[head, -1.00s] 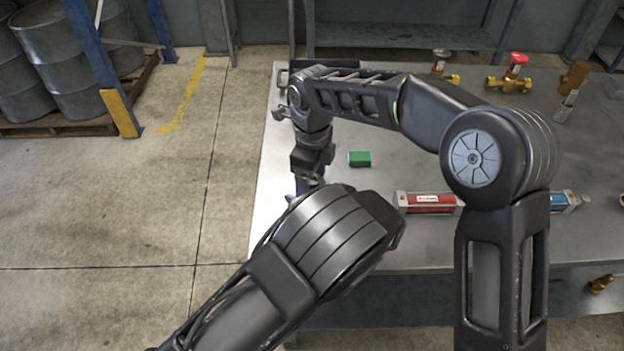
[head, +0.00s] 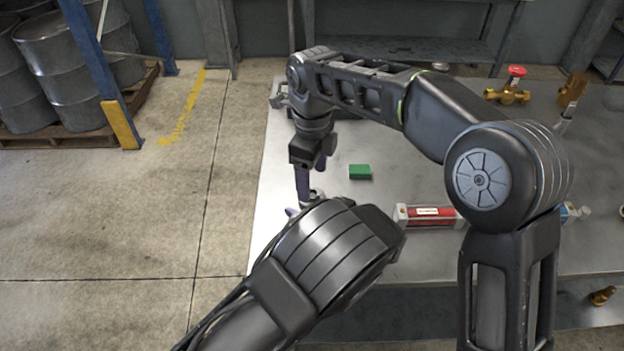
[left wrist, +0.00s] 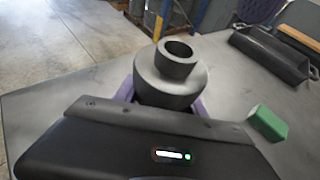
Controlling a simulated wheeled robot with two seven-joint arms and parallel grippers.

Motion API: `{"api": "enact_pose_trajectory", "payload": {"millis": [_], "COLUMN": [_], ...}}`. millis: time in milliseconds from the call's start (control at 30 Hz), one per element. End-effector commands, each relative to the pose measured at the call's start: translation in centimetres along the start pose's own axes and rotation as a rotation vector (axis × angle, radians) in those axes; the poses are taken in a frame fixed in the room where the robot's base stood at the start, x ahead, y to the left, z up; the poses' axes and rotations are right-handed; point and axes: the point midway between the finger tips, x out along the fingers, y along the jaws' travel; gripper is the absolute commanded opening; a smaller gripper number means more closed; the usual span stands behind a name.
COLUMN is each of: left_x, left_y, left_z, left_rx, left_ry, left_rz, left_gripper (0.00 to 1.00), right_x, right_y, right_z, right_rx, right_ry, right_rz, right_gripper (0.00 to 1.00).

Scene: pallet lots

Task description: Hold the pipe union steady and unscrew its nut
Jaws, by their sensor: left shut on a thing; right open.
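The pipe union (left wrist: 172,78) is a dark grey stepped ring with a round hollow top, upright in the left wrist view. My left gripper (left wrist: 166,98) is shut on it, with a purple finger on each side. In the head view only a bit of that gripper (head: 292,211) shows behind my left forearm, and a small grey part of the union (head: 318,195) shows. My right gripper (head: 311,182) is open, its purple fingers pointing down just above the union. Whether they touch it cannot be told.
A green block (head: 360,172) lies on the metal table (head: 390,160) right of the grippers. A red-labelled cylinder (head: 430,216) lies closer, and a red-handled brass valve (head: 509,88) stands at the back. A dark long object (left wrist: 268,55) lies at the back right.

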Motion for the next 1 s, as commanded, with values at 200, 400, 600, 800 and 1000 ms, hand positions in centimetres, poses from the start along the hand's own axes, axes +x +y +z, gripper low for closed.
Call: {"api": "enact_pose_trajectory", "payload": {"millis": [200,400,600,800,1000], "left_x": [0.0,0.0,0.0,0.0,0.0], "left_y": [0.0,0.0,0.0,0.0,0.0], "left_z": [0.0,0.0,0.0,0.0,0.0], "left_rx": [0.0,0.0,0.0,0.0,0.0], "left_ry": [0.0,0.0,0.0,0.0,0.0], "left_rz": [0.0,0.0,0.0,0.0,0.0], "left_gripper": [0.0,0.0,0.0,0.0,0.0], "right_x": [-2.0,-1.9,-0.8,1.9,4.8], "right_y": [0.0,0.0,0.1,0.0,0.0], "right_z": [0.0,0.0,0.0,-0.1,0.0], "right_rx": [0.0,-0.001,-0.001,-0.001,0.0], "right_ry": [-0.001,-0.001,0.001,0.002,0.0], "right_rz": [0.0,0.0,0.002,0.002,0.002], "right_gripper": [0.72,0.72,0.72,0.72,0.72]}}
